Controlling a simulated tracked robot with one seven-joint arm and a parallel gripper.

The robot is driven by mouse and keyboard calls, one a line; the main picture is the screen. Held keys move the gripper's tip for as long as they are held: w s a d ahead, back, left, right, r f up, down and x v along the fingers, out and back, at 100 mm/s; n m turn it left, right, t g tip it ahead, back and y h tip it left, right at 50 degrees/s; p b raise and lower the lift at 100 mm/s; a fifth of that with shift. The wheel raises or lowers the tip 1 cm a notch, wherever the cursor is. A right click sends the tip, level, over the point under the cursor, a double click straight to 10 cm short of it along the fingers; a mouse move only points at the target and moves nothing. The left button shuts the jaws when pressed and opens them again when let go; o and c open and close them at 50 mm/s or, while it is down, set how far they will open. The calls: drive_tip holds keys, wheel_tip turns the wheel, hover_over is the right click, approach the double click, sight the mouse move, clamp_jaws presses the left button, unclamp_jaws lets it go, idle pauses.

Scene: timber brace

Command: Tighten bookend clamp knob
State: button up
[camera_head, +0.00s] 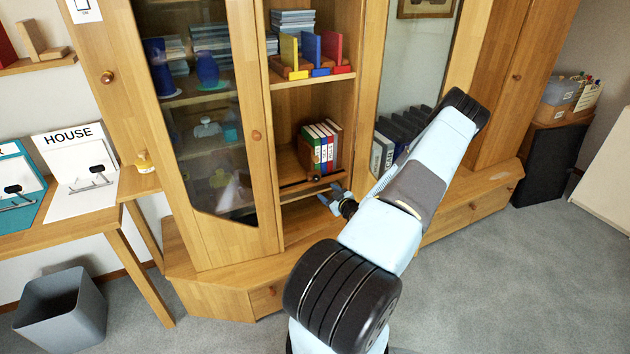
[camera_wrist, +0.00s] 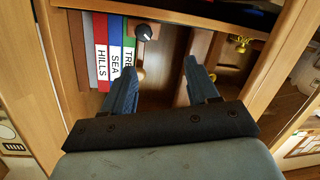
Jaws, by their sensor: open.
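A dark round knob (camera_wrist: 145,33) with a pale mark sits on a small wooden block beside the upright books (camera_wrist: 103,50) in the wrist view. The books, with labels such as HILLS and SEA, also stand on the open cabinet shelf in the head view (camera_head: 321,146), against a wooden bookend (camera_head: 303,152). My gripper (camera_wrist: 163,67) is open and empty. The knob lies beyond the left finger, apart from both fingertips. In the head view my gripper (camera_head: 337,197) is at the front of the cabinet, below the books.
A glass door (camera_head: 205,115) stands left of the open shelf. Dark binders (camera_head: 400,130) are behind glass on the right. A brass fitting (camera_wrist: 238,43) shows at the right in the wrist view. Coloured bookends (camera_head: 312,55) stand on the shelf above.

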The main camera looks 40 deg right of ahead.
sight(317, 179)
drive_tip(key=w+d, duration=0.1)
drive_tip(key=w, duration=0.3)
drive_tip(key=w+d+f+m+t+h, duration=0.1)
drive_tip(key=w+d, duration=0.1)
drive_tip(key=w, duration=0.1)
drive_tip(key=w+d+f+h, duration=0.1)
drive_tip(key=w, duration=0.3)
drive_tip(key=shift+w+d+f+m, duration=0.2)
drive_tip(key=shift+w+d+m, duration=0.05)
drive_tip(key=shift+w+m, duration=0.05)
idle(0.4)
drive_tip(key=c, duration=1)
drive_tip(key=shift+d, duration=0.1)
drive_tip(key=shift+c, duration=0.2)
